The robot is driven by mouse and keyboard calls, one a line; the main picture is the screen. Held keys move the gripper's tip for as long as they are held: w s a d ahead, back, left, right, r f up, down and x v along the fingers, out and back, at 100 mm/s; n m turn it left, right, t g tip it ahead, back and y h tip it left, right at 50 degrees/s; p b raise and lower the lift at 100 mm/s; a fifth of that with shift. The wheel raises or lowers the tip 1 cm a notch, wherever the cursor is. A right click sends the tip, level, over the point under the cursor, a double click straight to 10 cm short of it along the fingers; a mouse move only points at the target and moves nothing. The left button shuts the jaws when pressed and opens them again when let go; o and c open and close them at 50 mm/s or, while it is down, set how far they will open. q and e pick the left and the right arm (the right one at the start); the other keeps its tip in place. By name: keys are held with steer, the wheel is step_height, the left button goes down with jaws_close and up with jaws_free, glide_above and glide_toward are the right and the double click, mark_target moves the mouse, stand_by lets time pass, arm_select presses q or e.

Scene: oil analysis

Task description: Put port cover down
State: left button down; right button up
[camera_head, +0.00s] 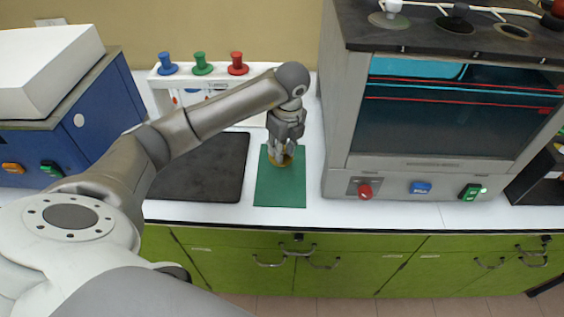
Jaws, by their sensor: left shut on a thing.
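The port cover (285,162) shows as a small brass-coloured piece low between the fingers of my left gripper (284,151). My left gripper points down and is shut on it, over the upper part of a green mat (281,191). The cover is at or just above the mat; I cannot tell whether it touches. The fingers hide much of it. My right gripper is not in view.
A black mat (215,176) lies left of the green mat. A white rack (157,80) with blue, green and red knobs stands behind. A large grey machine (341,150) with a glass front stands right. A blue machine (109,98) stands left.

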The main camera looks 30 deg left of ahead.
arm_select(q)
step_height(320, 180, down, 5)
steer(key=shift+f+p, duration=0.1)
steer(key=shift+p, duration=0.5)
steer(key=shift+f, duration=0.3)
steer(key=shift+f, duration=0.2)
steer(key=c, duration=1.3)
jaws_free()
steer(key=shift+o, duration=0.2)
steer(key=shift+r, duration=0.15)
